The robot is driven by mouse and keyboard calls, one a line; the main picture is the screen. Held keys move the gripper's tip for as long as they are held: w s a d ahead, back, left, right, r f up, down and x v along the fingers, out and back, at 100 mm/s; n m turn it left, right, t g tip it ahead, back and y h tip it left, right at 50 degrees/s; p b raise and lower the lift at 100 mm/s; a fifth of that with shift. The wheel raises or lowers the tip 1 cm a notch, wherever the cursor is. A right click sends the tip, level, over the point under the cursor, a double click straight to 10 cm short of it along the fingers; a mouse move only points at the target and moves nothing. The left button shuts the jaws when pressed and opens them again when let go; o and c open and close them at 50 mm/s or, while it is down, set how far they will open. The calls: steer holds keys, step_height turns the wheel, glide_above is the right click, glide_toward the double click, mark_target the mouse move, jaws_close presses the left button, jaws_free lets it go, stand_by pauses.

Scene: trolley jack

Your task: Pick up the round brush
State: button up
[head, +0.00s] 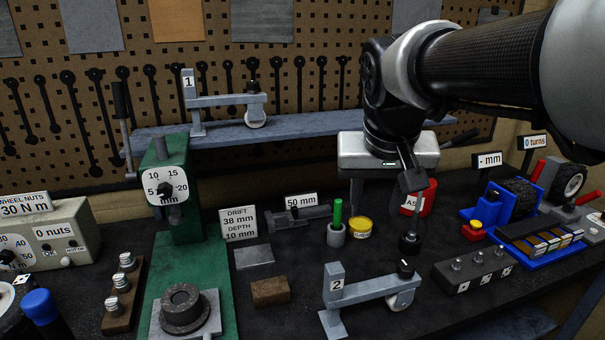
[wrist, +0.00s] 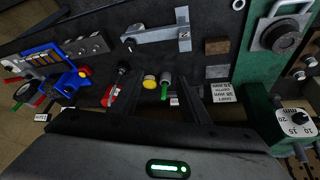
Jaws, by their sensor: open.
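The round brush is most likely the green-handled piece (head: 338,212) standing upright in a small grey cup (head: 336,235) on the dark bench. Its lower end is hidden in the cup. In the wrist view the green handle (wrist: 164,92) shows between my two fingers, nearer the right one. My gripper (head: 385,186) is open and empty, up and to the right of the handle in the head view. My fingers (wrist: 156,73) reach forward over the bench in the wrist view. I see no contact with the handle.
A yellow tin (head: 360,228) stands close right of the cup. The grey 50 mm part (head: 300,216) lies left, and jack arm 2 (head: 370,290) lies in front.

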steer(key=w+a+m, duration=0.1)
steer(key=w, duration=1)
steer(key=m+g+h+p, duration=0.1)
steer(key=m+p, duration=0.1)
steer(key=m, duration=0.2)
glide_above(338, 211)
steer(key=s+a, duration=0.3)
steer(key=s, duration=0.2)
step_height(338, 211, down, 11)
steer(key=x, duration=0.6)
steer(key=p+x, duration=0.1)
steer(key=x, duration=0.5)
steer(key=shift+w+f, duration=0.15)
steer(key=shift+w, duration=0.15)
steer(key=shift+p+x, duration=0.8)
steer(key=shift+x, duration=2.1)
steer(key=shift+s+a, duration=0.1)
steer(key=shift+s, duration=0.05)
jaws_close()
